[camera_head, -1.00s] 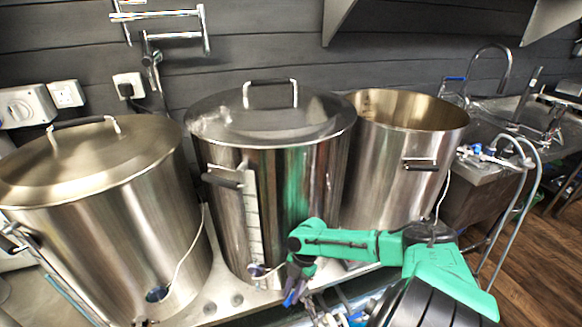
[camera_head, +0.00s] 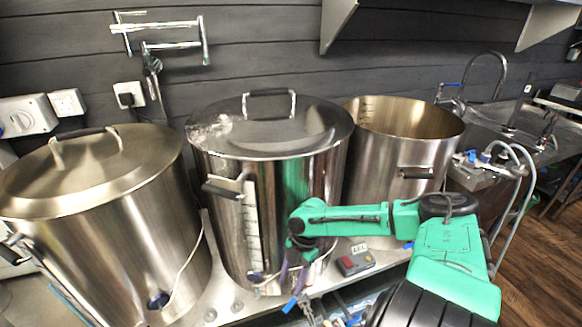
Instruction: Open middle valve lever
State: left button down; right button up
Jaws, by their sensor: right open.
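The middle steel kettle (camera_head: 320,165) stands on the bench, with a lid and a sight gauge on its front. A blue valve lever (camera_head: 290,303) shows low in front of this kettle, at the bottom of the view. My right gripper (camera_head: 293,280) hangs at the end of my green arm, pointing down in front of the kettle, just above the lever. It is open; its dark fingers are small and partly hidden. I cannot tell whether it touches the lever. My left gripper is out of view.
A lidded kettle (camera_head: 110,225) stands left and an open kettle (camera_head: 375,150) right. A small control box with a red button (camera_head: 347,262) sits on the bench (camera_head: 215,290). A sink (camera_head: 500,120) and hoses are at the far right.

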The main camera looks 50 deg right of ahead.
notch_tip(320, 180, up, 10)
jog(key=p, duration=0.4)
